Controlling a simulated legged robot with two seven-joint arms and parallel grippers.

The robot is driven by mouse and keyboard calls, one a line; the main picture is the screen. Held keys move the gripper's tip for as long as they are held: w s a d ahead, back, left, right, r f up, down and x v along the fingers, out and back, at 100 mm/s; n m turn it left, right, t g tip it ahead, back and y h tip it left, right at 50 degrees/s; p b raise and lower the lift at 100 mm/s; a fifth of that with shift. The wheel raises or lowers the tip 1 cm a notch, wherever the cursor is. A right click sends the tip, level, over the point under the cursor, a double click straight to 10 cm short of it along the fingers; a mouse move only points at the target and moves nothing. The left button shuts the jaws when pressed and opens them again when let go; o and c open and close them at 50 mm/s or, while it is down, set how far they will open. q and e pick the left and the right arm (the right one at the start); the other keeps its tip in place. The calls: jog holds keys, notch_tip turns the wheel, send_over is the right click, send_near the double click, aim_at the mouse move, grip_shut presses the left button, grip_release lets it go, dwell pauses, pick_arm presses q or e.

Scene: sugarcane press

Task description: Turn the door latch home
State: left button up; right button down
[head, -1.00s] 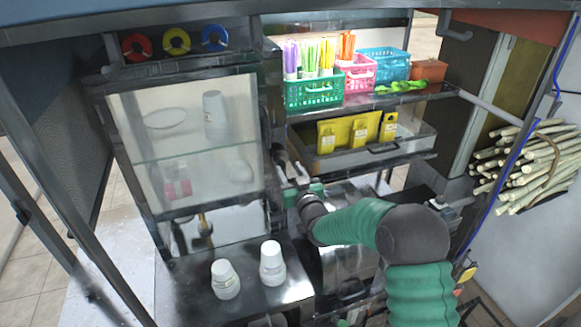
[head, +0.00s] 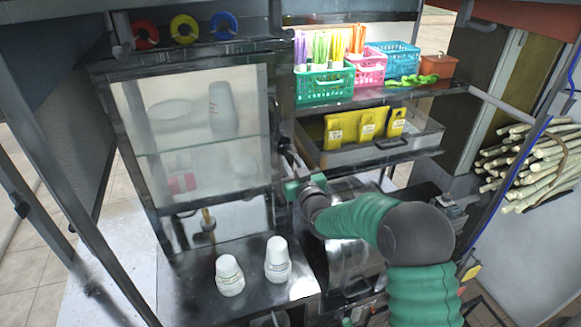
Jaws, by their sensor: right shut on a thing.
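The glass-fronted cabinet door (head: 195,140) is at the left of centre, in a dark frame, and looks shut. My right gripper (head: 287,156) is at the door's right edge, at the end of my green-sleeved arm. It is shut on a small dark part there, which I take to be the door latch. The fingers and wrist hide most of the latch, so I cannot tell its exact angle. My left gripper is not in view.
Two white cups (head: 229,275) (head: 277,259) stand on the metal counter below the door. Right of the gripper are a drawer (head: 375,153) with yellow packs and a shelf with a green basket (head: 324,85). Sugarcane stalks (head: 530,165) lie at the far right.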

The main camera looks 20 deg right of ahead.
jog(key=n+b, duration=0.2)
jog(key=b, duration=0.2)
jog(key=f+n+b, duration=0.1)
jog(key=n+b, duration=0.2)
jog(key=b, duration=0.1)
jog(key=n+b, duration=0.3)
jog(key=shift+s+f+b, duration=0.1)
jog(key=shift+f+b, duration=0.15)
jog(key=shift+b, duration=0.15)
jog(key=n+b, duration=0.4)
jog(key=b, duration=0.2)
jog(key=shift+d+r+n, duration=0.1)
jog(key=shift+r+n, duration=0.05)
jog(key=shift+n, duration=0.25)
jog(key=shift+n+b, duration=1.3)
jog(key=shift+r+n+b, duration=0.15)
jog(key=shift+n+b, duration=0.7)
jog(key=shift+n, duration=0.05)
dwell(0.5)
dwell(0.5)
jog(key=c, duration=1.5)
grip_release()
jog(key=shift+o, duration=1.3)
jog(key=shift+r, duration=0.1)
jog(key=shift+o, duration=0.2)
jog(key=shift+r, duration=0.15)
